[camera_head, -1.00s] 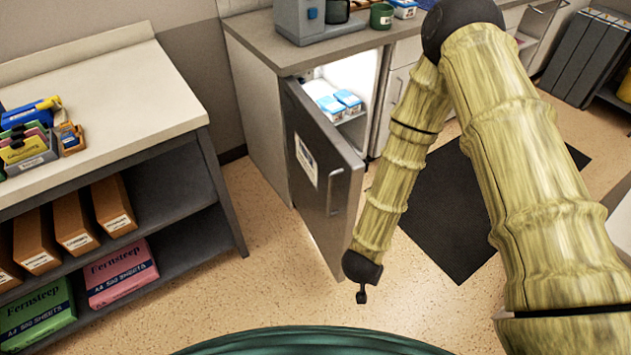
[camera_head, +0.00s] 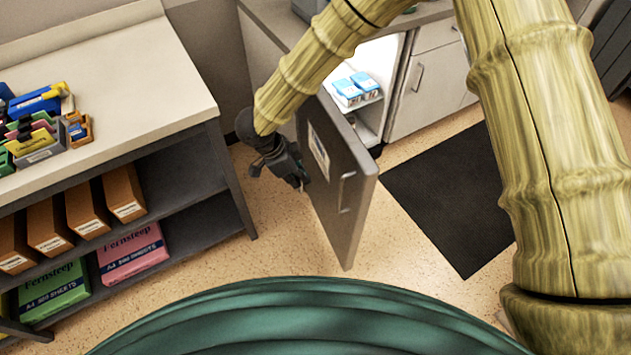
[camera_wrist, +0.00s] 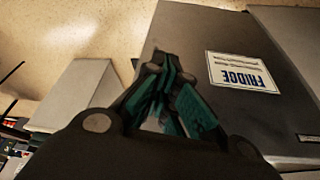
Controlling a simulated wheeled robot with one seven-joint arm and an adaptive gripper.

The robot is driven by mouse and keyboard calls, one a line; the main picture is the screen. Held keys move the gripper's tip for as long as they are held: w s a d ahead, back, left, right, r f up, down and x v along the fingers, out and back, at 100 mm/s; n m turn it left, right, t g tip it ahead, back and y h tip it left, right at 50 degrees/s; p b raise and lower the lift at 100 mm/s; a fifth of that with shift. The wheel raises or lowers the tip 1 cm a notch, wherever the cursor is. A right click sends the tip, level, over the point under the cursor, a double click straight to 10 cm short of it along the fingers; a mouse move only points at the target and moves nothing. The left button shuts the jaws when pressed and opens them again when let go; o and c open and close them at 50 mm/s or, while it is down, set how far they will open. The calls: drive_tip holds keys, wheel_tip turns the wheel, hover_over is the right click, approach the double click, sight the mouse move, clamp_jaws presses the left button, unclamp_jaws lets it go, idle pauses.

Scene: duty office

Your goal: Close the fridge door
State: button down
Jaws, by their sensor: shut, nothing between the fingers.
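The fridge door (camera_head: 350,205) is a grey panel with a vertical bar handle (camera_head: 344,191) and a white label on its outer face. It stands open, swung out toward me, and the lit fridge interior (camera_head: 376,62) shows behind it. My gripper (camera_head: 303,182) is at the left, outer side of the door, near the label and its hinge-side part. In the wrist view, my gripper (camera_wrist: 170,92) is shut and empty in front of the door (camera_wrist: 195,40), beside the FRIDGE label (camera_wrist: 241,72). I cannot tell whether the fingers touch the door.
Blue-and-white cartons (camera_head: 357,88) stand inside the fridge. A shelf unit (camera_head: 180,195) with paper packs and box files is at the left, close to my arm. A dark mat (camera_head: 455,195) lies on the floor right of the door. Light cabinets (camera_head: 428,85) adjoin the fridge.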

drive_tip(key=w+d+f+p, duration=0.2)
drive_tip(key=d+f+p, duration=0.1)
drive_tip(key=d+f, duration=0.4)
drive_tip(key=shift+x, duration=0.95)
